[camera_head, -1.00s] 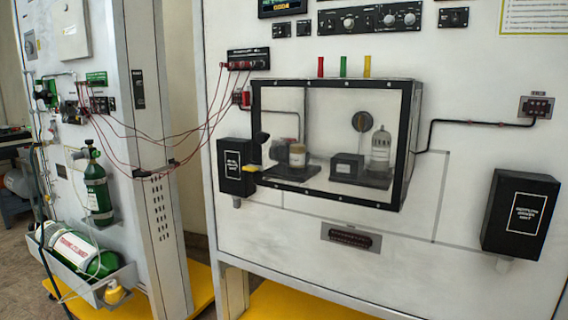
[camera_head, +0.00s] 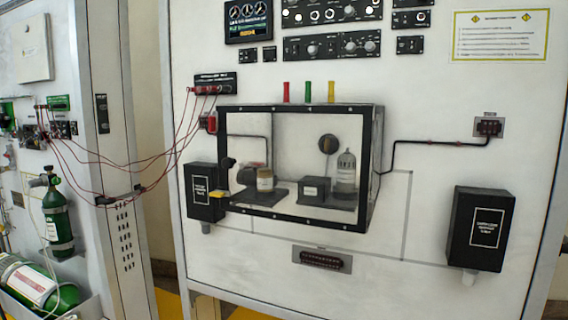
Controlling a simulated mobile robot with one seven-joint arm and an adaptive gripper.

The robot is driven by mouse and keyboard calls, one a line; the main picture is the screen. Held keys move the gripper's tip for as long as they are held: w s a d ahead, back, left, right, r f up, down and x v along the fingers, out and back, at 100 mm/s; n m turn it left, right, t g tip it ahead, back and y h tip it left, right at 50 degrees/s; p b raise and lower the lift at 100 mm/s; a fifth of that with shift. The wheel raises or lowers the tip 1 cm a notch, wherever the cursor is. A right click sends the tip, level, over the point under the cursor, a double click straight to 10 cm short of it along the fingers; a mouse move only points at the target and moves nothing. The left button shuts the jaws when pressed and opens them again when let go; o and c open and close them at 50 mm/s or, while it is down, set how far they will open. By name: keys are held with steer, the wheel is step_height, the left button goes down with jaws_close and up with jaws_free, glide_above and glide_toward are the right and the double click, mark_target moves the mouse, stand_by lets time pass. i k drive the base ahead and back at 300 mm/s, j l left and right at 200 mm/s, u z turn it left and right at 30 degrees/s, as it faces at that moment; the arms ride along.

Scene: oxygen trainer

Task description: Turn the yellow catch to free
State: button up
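A small yellow catch (camera_head: 218,193) sits at the lower left edge of the black-framed clear chamber (camera_head: 298,219), beside the left black box (camera_head: 202,212). It juts sideways and looks roughly level; its exact setting is too small to tell. The chamber door looks closed. Through its clear front I see a jar (camera_head: 265,180), a dark block (camera_head: 314,189) and a glass bottle (camera_head: 345,172) on dark bases. My gripper is not in view.
A second black box (camera_head: 480,229) is mounted on the panel's right. Red cables (camera_head: 120,165) sag between the left cabinet and the panel. The space before the chamber looks clear.

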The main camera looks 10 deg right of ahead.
mark_target(218, 193)
steer(key=i+u, duration=0.2)
steer(key=u, duration=0.15)
steer(key=i+u, duration=0.15)
steer(key=u, duration=0.2)
steer(key=i+l+u, duration=0.15)
steer(key=u, duration=0.2)
